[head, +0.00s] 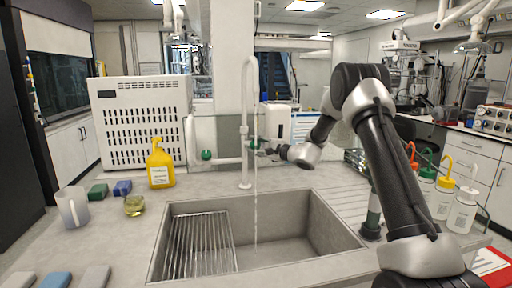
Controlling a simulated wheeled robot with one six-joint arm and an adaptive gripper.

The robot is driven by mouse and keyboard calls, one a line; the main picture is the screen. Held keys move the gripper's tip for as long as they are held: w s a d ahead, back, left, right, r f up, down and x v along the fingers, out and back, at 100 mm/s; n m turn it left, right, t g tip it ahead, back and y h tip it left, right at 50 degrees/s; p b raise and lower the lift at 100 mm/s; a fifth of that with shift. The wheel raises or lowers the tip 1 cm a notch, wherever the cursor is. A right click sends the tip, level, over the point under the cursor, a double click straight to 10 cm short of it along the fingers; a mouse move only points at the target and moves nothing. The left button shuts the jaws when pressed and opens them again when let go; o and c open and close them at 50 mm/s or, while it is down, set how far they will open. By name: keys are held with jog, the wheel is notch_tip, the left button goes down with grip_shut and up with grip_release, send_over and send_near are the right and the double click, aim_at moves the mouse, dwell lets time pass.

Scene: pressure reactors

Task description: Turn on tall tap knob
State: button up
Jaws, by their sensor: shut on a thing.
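The tall white tap (245,110) stands behind the sink (330,216), with its thin spout curving over at the top. A thin stream of water (256,205) falls from the spout into the sink. The tall tap's green knob (254,144) is on the right side of the tap, partly hidden by my gripper. My gripper (261,149) reaches in from the right and is shut on this knob. A second green knob (207,155) is on the white pipe to the left, apart from my gripper.
A metal rack (200,243) lies in the sink's left part. Several wash bottles (462,211) stand at the right. A white vented box (140,122) is behind.

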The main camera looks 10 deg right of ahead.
jog(key=shift+f, duration=0.1)
dwell(0.3)
jog(key=o, duration=1)
jog(key=v, duration=1.2)
